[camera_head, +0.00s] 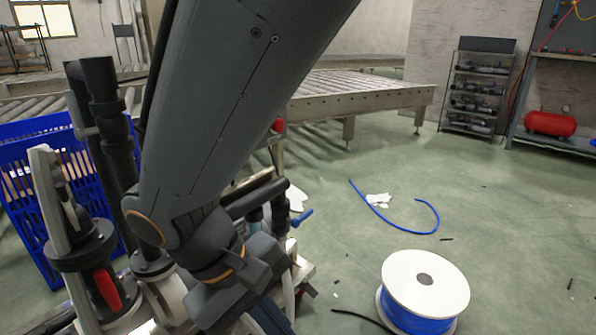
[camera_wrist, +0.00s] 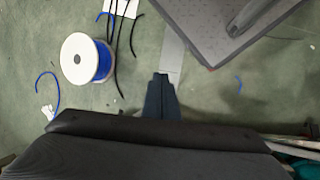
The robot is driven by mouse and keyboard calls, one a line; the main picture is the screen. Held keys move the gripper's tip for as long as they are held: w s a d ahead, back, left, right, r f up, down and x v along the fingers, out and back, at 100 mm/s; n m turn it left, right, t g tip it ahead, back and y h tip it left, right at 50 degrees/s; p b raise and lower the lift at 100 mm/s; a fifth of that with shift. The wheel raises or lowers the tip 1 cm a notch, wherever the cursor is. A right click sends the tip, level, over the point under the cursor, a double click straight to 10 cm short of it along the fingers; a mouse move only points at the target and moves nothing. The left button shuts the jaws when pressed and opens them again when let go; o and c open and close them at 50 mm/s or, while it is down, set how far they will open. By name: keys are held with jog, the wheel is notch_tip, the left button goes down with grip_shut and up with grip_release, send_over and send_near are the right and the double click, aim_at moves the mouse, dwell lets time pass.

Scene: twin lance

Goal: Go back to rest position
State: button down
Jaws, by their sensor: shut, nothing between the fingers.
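My gripper (camera_wrist: 161,78) shows in the wrist view at the lower middle, its two dark fingers together with nothing between them. They point over the green floor, beside a grey panel-like surface (camera_wrist: 215,28) at the upper right. In the head view my grey arm runs from the top centre down to the lower left and hides much of the scene behind it. The fingertips cannot be made out clearly in the head view.
A white spool with blue cable (camera_head: 425,283) stands on the floor at the lower right, also in the wrist view (camera_wrist: 80,58). A blue crate (camera_head: 32,190) is at the left. A roller conveyor (camera_head: 360,95) and shelf rack (camera_head: 478,88) stand behind. Floor right of centre is mostly clear.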

jog(key=d+r+m+y+p, duration=0.1)
jog(key=d+r+m+p, duration=0.1)
jog(key=d+r+p, duration=0.5)
jog(key=s+d+r+m+y+p, duration=0.1)
jog(key=d+r+p, duration=0.6)
jog(key=r+p, duration=0.9)
jog(key=d+r+m+y+p, duration=0.3)
jog(key=d+r+m+p, duration=0.2)
jog(key=r+p, duration=0.7)
jog(key=shift+s+d+p, duration=0.4)
jog(key=shift+d+p, duration=1)
jog(key=shift+p, duration=0.5)
